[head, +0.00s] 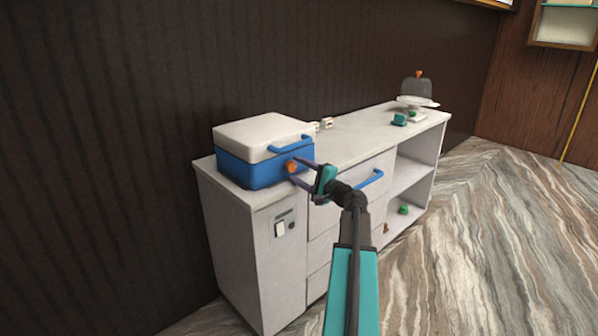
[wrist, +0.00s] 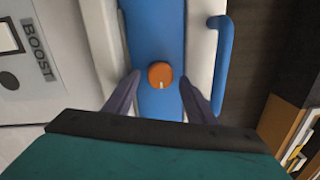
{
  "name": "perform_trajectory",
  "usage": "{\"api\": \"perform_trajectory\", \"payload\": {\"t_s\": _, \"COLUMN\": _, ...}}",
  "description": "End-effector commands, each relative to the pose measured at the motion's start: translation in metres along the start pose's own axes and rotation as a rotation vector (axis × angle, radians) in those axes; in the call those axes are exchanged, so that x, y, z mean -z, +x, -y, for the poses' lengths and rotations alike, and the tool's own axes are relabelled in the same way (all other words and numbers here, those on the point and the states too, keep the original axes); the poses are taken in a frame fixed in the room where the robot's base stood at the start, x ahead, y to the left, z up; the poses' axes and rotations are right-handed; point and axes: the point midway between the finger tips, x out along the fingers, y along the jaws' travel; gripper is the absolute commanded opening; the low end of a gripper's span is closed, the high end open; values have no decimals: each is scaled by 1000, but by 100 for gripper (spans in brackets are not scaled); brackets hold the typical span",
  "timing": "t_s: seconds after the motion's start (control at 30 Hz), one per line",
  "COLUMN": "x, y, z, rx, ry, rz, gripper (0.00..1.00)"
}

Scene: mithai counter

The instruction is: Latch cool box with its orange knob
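The cool box (head: 264,170) has a blue body and a white lid (head: 258,131) that looks closed. It sits on the left end of the counter top. Its orange knob (head: 291,166) is on the blue front face; in the wrist view the knob (wrist: 160,74) shows a small pale mark at its lower edge. My gripper (head: 301,173) points at the front face. In the wrist view my gripper (wrist: 157,88) is open, with one dark finger on each side of the knob and clear gaps between. I cannot tell how far the fingertips are from the face.
A blue lid handle (wrist: 222,65) is close to my right finger in the wrist view. The white counter (head: 355,140) has a drawer with a blue handle (head: 370,179). A grey dome (head: 416,87) stands at the far end. A BOOST panel (wrist: 30,55) is at left.

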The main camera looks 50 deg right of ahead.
Motion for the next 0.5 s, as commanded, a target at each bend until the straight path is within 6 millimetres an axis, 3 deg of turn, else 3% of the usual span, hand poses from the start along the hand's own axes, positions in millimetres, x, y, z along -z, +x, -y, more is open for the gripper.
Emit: {"api": "perform_trajectory", "payload": {"t_s": 0.5, "x": 0, "y": -9, "z": 0, "rx": 0, "ry": -2, "rz": -1, "gripper": 52}}
